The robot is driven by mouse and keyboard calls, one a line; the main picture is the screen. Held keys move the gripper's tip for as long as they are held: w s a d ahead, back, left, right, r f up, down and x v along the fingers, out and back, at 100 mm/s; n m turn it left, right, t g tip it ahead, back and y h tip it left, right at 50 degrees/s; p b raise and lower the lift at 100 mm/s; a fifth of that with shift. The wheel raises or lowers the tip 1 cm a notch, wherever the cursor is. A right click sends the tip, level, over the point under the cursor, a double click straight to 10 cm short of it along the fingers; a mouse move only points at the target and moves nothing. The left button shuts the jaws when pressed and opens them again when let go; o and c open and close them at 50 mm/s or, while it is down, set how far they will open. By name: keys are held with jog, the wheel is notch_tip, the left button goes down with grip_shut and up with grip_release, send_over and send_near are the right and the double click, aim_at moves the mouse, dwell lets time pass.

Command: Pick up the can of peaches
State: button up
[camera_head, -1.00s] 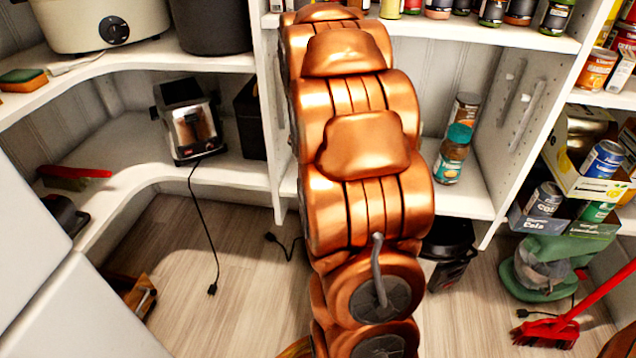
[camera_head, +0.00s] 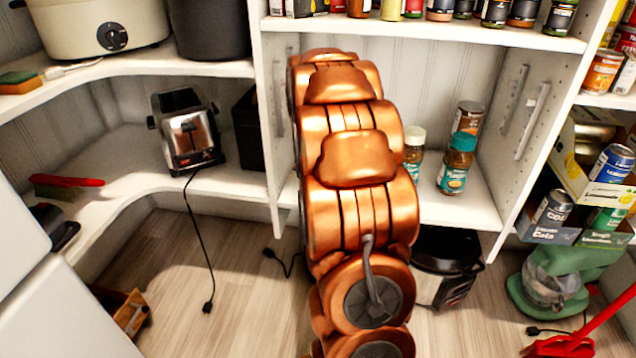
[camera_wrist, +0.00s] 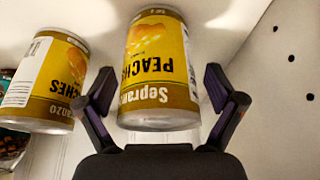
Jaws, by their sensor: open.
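In the wrist view a yellow can of peaches (camera_wrist: 157,70) with a brown band and upside-down lettering stands ahead, between the tips of my gripper (camera_wrist: 163,95). My gripper's two dark fingers are open, one on each side of the can's near end. I cannot tell whether either finger touches it. A second yellow peaches can (camera_wrist: 45,80) is just to the left, outside the left finger. In the head view my copper-coloured arm covers the middle, and neither my gripper nor these cans can be made out there.
The wrist view shows a white side wall with peg holes (camera_wrist: 300,70) close on the right. In the head view, jars (camera_head: 456,163) and a can (camera_head: 468,117) stand on the shelf right of my arm. A toaster (camera_head: 188,135) sits on the left shelf.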

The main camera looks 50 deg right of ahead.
jog(key=c, duration=1.6)
